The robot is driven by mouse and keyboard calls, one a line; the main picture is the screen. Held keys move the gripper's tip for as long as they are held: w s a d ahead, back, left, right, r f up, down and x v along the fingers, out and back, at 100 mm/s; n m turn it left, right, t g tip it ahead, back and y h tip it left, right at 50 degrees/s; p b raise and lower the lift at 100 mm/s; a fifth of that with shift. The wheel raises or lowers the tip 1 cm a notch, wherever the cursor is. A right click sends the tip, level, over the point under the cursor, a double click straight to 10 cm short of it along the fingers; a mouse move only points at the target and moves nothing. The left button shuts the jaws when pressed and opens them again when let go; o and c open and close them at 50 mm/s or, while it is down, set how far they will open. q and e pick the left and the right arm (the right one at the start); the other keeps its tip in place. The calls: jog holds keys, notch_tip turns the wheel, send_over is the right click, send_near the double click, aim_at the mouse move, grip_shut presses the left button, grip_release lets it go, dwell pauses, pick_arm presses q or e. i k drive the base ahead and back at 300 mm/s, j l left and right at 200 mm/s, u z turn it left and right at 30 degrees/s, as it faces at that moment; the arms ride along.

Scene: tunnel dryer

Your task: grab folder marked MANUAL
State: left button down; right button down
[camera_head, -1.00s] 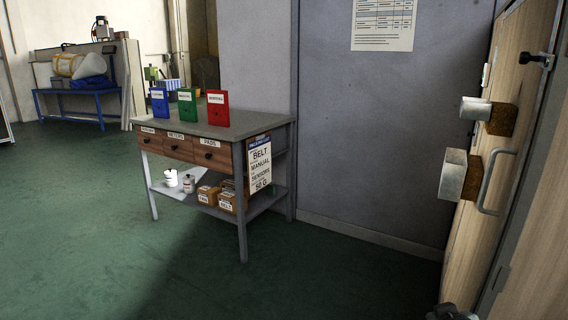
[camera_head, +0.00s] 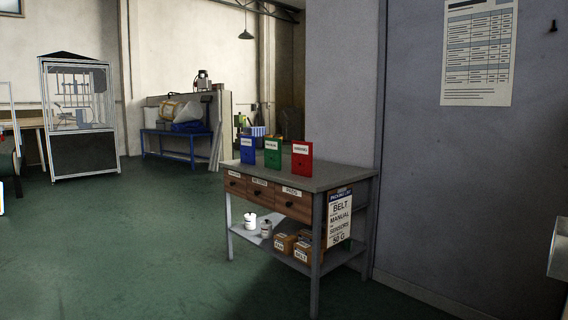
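Three upright folders stand in a row on the grey worktop (camera_head: 335,179) of a small workbench: a blue one (camera_head: 248,152), a green one (camera_head: 273,155) and a red one (camera_head: 302,162). Each has a white label near its top. The labels are too small to read surely, so I cannot tell which folder is marked MANUAL. A packing list sign (camera_head: 339,218) on the bench's right side shows BELT, MANUAL, SENSORS and 50 G.
Labelled drawers (camera_head: 259,192) sit under the worktop. The lower shelf holds cartons (camera_head: 308,252) and white containers (camera_head: 249,220). A grey wall (camera_head: 440,190) bounds the right. A glazed cabinet (camera_head: 80,120) and blue table (camera_head: 170,134) stand behind. Green floor (camera_head: 130,240) left of the bench is clear.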

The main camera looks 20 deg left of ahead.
aim_at(272, 144)
jog(key=i+j+u, duration=0.4)
jog(key=i+u, duration=0.25)
jog(key=i, duration=0.2)
jog(key=i+j, duration=0.15)
jog(key=i, duration=0.35)
jog(key=i+j, duration=0.1)
jog(key=i, duration=0.4)
jog(key=i+j+u, duration=0.1)
jog(key=i, duration=0.4)
jog(key=i+j+z, duration=0.1)
jog(key=i+z, duration=0.3)
jog(key=i+j+z, duration=0.2)
jog(key=z, duration=0.2)
jog(key=i+j+z, duration=0.25)
jog(key=z, duration=0.15)
